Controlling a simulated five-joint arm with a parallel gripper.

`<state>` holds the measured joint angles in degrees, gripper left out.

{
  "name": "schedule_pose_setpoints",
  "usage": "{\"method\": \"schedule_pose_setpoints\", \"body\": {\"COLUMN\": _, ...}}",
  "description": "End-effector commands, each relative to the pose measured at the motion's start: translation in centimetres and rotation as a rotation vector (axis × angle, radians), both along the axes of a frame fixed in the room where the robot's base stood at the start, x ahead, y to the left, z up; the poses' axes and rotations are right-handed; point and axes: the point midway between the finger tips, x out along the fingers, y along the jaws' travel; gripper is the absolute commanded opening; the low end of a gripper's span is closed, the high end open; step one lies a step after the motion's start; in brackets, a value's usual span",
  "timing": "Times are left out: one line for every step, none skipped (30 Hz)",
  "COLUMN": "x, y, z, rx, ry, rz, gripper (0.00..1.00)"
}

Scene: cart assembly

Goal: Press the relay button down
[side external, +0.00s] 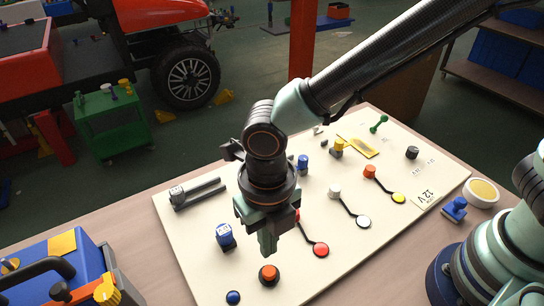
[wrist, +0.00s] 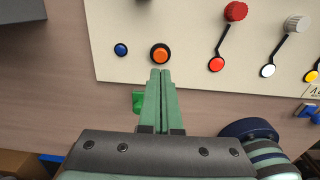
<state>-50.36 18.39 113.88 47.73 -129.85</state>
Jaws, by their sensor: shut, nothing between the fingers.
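An orange button (side external: 268,273) with a dark surround sits near the front edge of the cream panel (side external: 330,275). It also shows in the wrist view (wrist: 160,55), just beyond my fingertips. A small blue button (side external: 233,297) lies to its left and also shows in the wrist view (wrist: 121,50). I cannot read a label that marks either as the relay button. My gripper (side external: 268,252) points down with its fingers shut and empty. In the side view its tips appear above the orange button. In the wrist view the closed fingers (wrist: 160,72) end just short of it. I see no clear contact.
A red disc (side external: 321,250), a white disc (side external: 363,222) and a yellow disc (side external: 399,198) join knobs by black lines. A blue block (side external: 225,236) and a grey bar (side external: 198,192) stand on the panel's left. A blue toolbox (side external: 62,272) is at the left.

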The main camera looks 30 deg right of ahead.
Motion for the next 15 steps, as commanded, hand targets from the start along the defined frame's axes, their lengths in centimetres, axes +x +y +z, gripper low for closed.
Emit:
{"method": "schedule_pose_setpoints", "body": {"x": 0.0, "y": -0.1, "z": -0.8, "rx": -0.004, "ry": 0.003, "rz": -0.001, "gripper": 0.00}}
{"method": "schedule_pose_setpoints", "body": {"x": 0.0, "y": -0.1, "z": -1.2, "rx": -0.004, "ry": 0.003, "rz": -0.002, "gripper": 0.00}}
{"method": "schedule_pose_setpoints", "body": {"x": -0.1, "y": -0.1, "z": -1.8, "rx": -0.004, "ry": 0.004, "rz": -0.002, "gripper": 0.00}}
{"method": "schedule_pose_setpoints", "body": {"x": -0.1, "y": -0.1, "z": -2.1, "rx": -0.004, "ry": 0.003, "rz": -0.002, "gripper": 0.00}}
{"method": "schedule_pose_setpoints", "body": {"x": -0.1, "y": -0.1, "z": -2.6, "rx": -0.005, "ry": 0.004, "rz": -0.002, "gripper": 0.00}}
{"method": "schedule_pose_setpoints", "body": {"x": 0.0, "y": -0.1, "z": -3.0, "rx": -0.003, "ry": 0.003, "rz": -0.003, "gripper": 0.00}}
{"method": "schedule_pose_setpoints", "body": {"x": 0.0, "y": -0.1, "z": -3.4, "rx": -0.004, "ry": 0.003, "rz": -0.003, "gripper": 0.00}}
{"method": "schedule_pose_setpoints", "body": {"x": -0.1, "y": -0.1, "z": -3.8, "rx": -0.004, "ry": 0.003, "rz": -0.003, "gripper": 0.00}}
{"method": "schedule_pose_setpoints", "body": {"x": 0.0, "y": -0.1, "z": -4.2, "rx": -0.003, "ry": 0.002, "rz": -0.003, "gripper": 0.00}}
{"method": "schedule_pose_setpoints", "body": {"x": 0.0, "y": -0.1, "z": -4.5, "rx": -0.003, "ry": 0.003, "rz": -0.003, "gripper": 0.00}}
{"method": "schedule_pose_setpoints", "body": {"x": 0.0, "y": -0.1, "z": -4.7, "rx": -0.003, "ry": 0.003, "rz": -0.003, "gripper": 0.00}}
{"method": "schedule_pose_setpoints", "body": {"x": 0.0, "y": -0.1, "z": -5.0, "rx": -0.002, "ry": 0.002, "rz": -0.003, "gripper": 0.00}}
{"method": "schedule_pose_setpoints", "body": {"x": 0.0, "y": -0.1, "z": -5.2, "rx": -0.002, "ry": 0.001, "rz": -0.004, "gripper": 0.00}}
{"method": "schedule_pose_setpoints", "body": {"x": 0.0, "y": -0.1, "z": -5.4, "rx": -0.002, "ry": 0.002, "rz": -0.004, "gripper": 0.00}}
{"method": "schedule_pose_setpoints", "body": {"x": 0.0, "y": -0.1, "z": -5.6, "rx": -0.002, "ry": 0.002, "rz": -0.004, "gripper": 0.00}}
